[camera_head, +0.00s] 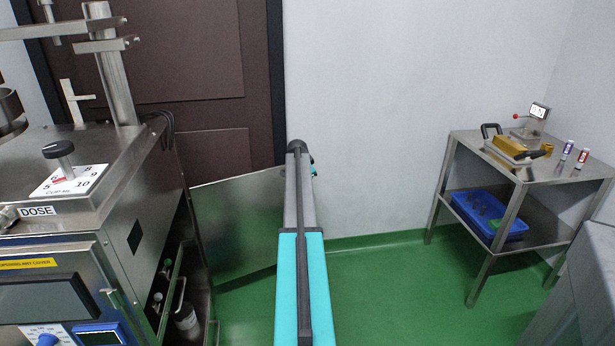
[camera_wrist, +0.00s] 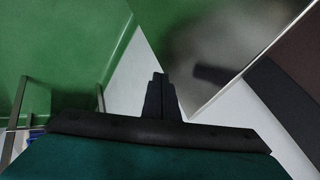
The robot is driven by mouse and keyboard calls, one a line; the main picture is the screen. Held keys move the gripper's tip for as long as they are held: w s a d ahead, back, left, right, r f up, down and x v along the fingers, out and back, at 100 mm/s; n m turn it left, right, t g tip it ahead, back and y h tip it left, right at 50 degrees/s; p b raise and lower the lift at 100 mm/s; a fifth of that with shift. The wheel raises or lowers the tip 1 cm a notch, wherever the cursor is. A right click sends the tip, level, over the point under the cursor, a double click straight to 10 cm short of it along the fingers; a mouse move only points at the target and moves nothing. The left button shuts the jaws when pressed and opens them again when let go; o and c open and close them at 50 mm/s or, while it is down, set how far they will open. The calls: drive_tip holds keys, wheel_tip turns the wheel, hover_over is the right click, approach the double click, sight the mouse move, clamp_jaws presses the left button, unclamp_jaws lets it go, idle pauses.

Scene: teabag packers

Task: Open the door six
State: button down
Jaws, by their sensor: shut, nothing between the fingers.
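A flat steel door panel (camera_head: 238,228) stands swung out from the right side of the packing machine, and the compartment beside it is open. No number shows on it, so I cannot tell if it is door six. My arm reaches forward past the panel's right edge. In the wrist view, my gripper (camera_wrist: 158,88) is shut and empty. The grey panel (camera_wrist: 205,45) lies beyond the fingers there, with a dark shadow on it. I see no contact, but the exact gap is unclear. The fingertips are not clearly seen in the head view.
The packing machine (camera_head: 128,235) fills the left, with bottles (camera_head: 186,320) inside its open side. A brown room door (camera_head: 190,50) is behind. A steel trolley (camera_head: 478,150) with a blue bin (camera_head: 488,215) stands at the right. Green floor (camera_head: 390,290) between is clear.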

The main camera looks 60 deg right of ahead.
drive_tip(key=s+a+r, duration=0.4)
drive_tip(key=a+r, duration=0.2)
drive_tip(key=r, duration=0.2)
drive_tip(key=shift+s+a, duration=0.35)
drive_tip(key=shift+a, duration=0.05)
idle(0.3)
